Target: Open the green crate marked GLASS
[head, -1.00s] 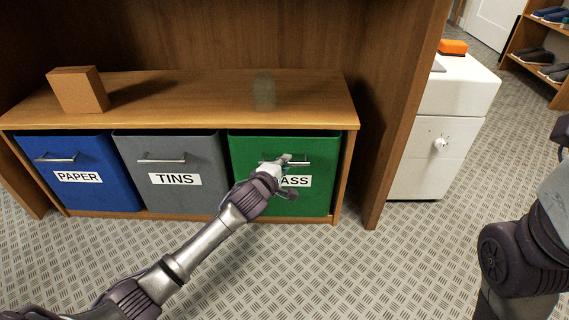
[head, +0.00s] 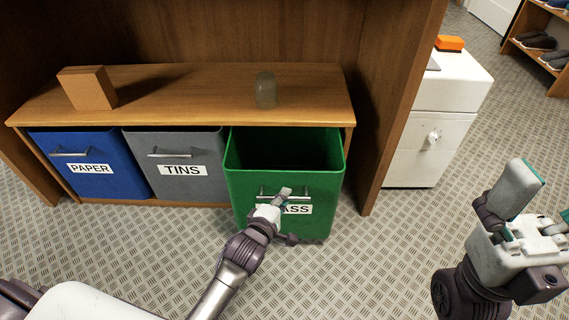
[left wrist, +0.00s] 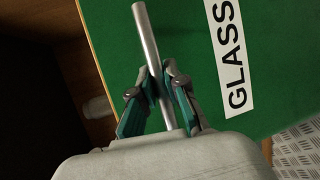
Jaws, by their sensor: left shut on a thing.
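The green crate (head: 235,200) marked GLASS is pulled out from under the shelf. Its open top shows a dark inside with nothing I can make out. My left gripper (head: 284,194) is at the crate's front, shut on its metal bar handle (head: 268,192). In the left wrist view, the left gripper's fingers (left wrist: 158,105) close around the handle bar (left wrist: 148,45), beside the GLASS label (left wrist: 229,60). My right gripper (head: 540,205) is at the right of the head view, open and empty, partly cut off by the frame edge.
The blue PAPER crate (head: 115,185) and grey TINS crate (head: 190,190) stay inside the wooden bench (head: 190,85). A cardboard box (head: 88,90) and a glass jar (head: 265,90) stand on top. A white cabinet (head: 425,140) stands right. The floor in front is clear.

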